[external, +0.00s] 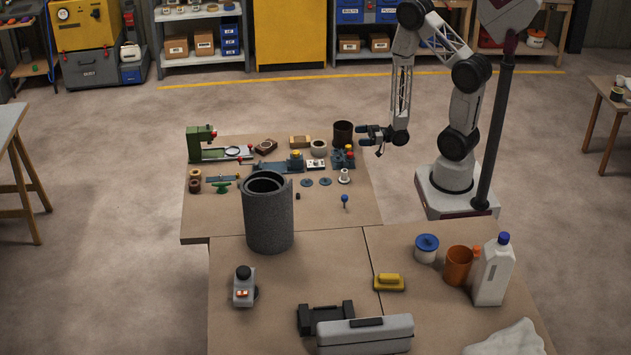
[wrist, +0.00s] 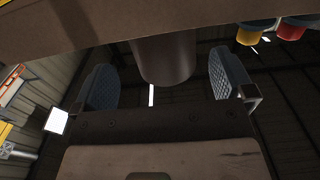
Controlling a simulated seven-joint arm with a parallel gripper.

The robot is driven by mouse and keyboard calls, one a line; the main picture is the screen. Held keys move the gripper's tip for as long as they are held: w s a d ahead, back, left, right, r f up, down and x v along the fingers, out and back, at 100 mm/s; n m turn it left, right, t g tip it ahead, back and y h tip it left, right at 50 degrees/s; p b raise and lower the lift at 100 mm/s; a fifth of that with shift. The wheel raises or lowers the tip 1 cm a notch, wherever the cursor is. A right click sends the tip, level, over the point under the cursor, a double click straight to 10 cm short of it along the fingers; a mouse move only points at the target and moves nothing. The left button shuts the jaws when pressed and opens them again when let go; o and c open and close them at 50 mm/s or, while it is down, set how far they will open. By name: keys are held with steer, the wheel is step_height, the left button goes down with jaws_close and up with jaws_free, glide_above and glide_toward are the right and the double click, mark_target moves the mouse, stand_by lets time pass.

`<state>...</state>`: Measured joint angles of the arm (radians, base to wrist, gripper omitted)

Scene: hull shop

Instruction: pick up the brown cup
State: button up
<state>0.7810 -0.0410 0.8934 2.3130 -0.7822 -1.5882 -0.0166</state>
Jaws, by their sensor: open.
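The brown cup (external: 343,132) stands upright at the back right of the far table, dark and plain. In the wrist view the cup (wrist: 165,58) appears between my two blue finger pads, with a gap on each side. My gripper (external: 361,136) is open and held level just right of the cup. In the wrist view my gripper (wrist: 164,84) has both fingers apart, with nothing clamped. I cannot tell how far the fingertips reach along the cup's sides.
A blue box with a red button (external: 344,157) stands just in front of the cup. A tall grey cylinder (external: 268,220) and an orange mug (external: 458,266) stand nearer the camera.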

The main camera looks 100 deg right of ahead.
mark_target(345, 136)
steer(key=shift+w, duration=1.3)
steer(key=shift+w, duration=0.1)
steer(key=shift+w+r, duration=0.15)
steer(key=shift+w, duration=1.1)
steer(key=shift+w+r, duration=0.1)
steer(key=shift+w, duration=1.15)
steer(key=shift+c, duration=0.5)
steer(key=c, duration=0.5)
